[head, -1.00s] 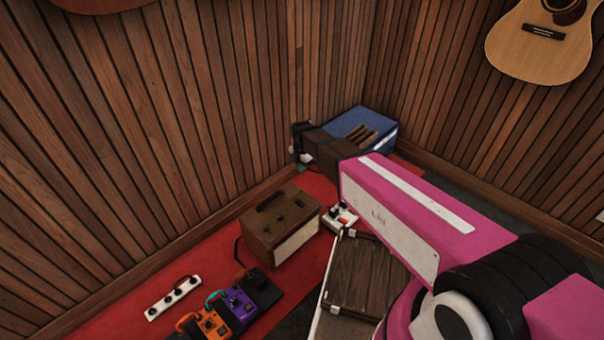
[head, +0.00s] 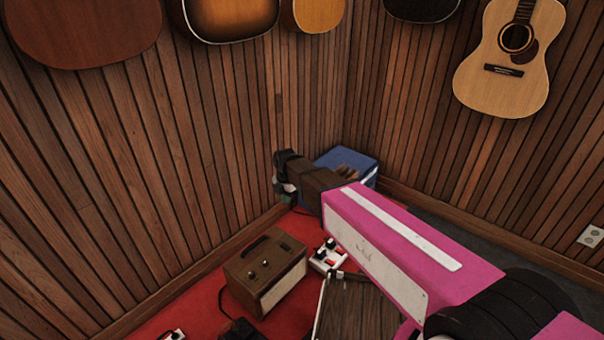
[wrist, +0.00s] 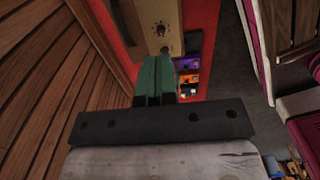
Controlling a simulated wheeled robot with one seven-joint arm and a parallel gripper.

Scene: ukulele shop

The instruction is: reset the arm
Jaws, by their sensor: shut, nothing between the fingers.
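My gripper (wrist: 155,76) shows in the wrist view as two green fingers side by side, pressed together with nothing between them. In the head view my pink and white arm reaches from the lower right toward the room's corner. Its dark end, with my gripper (head: 287,198) showing only as a small green part, hangs in front of the left wall's foot. My arm hides part of the floor and of the blue box behind it.
A brown amplifier (head: 265,273) stands on the red mat (head: 190,306). A white pedal (head: 327,256), a dark brown case (head: 350,305) and a blue box (head: 352,162) are near my arm. Guitars, including a light acoustic (head: 505,80), hang above. Purple and orange pedals (wrist: 188,72) show in the wrist view.

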